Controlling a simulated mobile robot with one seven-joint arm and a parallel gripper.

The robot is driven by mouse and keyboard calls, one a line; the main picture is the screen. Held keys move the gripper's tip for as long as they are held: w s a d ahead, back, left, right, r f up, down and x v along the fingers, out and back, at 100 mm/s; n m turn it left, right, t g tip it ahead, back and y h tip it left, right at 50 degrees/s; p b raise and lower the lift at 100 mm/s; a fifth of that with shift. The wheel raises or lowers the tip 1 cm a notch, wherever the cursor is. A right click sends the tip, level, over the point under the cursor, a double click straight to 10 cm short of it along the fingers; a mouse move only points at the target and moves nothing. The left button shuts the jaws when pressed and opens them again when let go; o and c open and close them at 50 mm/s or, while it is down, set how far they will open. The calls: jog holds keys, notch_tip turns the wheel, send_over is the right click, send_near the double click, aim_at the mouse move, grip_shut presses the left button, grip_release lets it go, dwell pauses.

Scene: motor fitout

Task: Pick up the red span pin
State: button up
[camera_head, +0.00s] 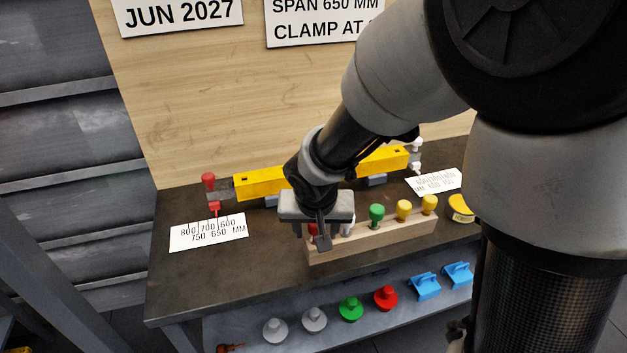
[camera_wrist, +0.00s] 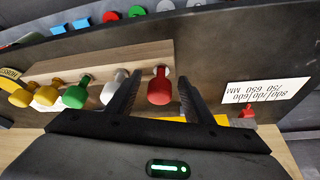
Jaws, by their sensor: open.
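The red span pin (camera_wrist: 159,88) stands in the wooden pin rack (camera_wrist: 100,62). In the wrist view it lies between the two fingers of my open gripper (camera_wrist: 158,95), closer to the right finger in depth terms I cannot judge. In the head view only a bit of the red pin (camera_head: 313,230) shows, under my gripper (camera_head: 318,232) at the rack's left end. A white pin (camera_wrist: 113,88) stands beside it, just outside one finger. I cannot tell whether a finger touches either pin.
Green (camera_head: 376,214) and yellow (camera_head: 403,208) pins fill the rack (camera_head: 390,238) to the right. Scale cards (camera_head: 208,232) lie on the bench. A lower shelf holds several coloured parts.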

jog(key=c, duration=1.1)
notch_tip(320, 180, up, 10)
jog(key=p, duration=0.3)
jog(key=shift+c, duration=0.2)
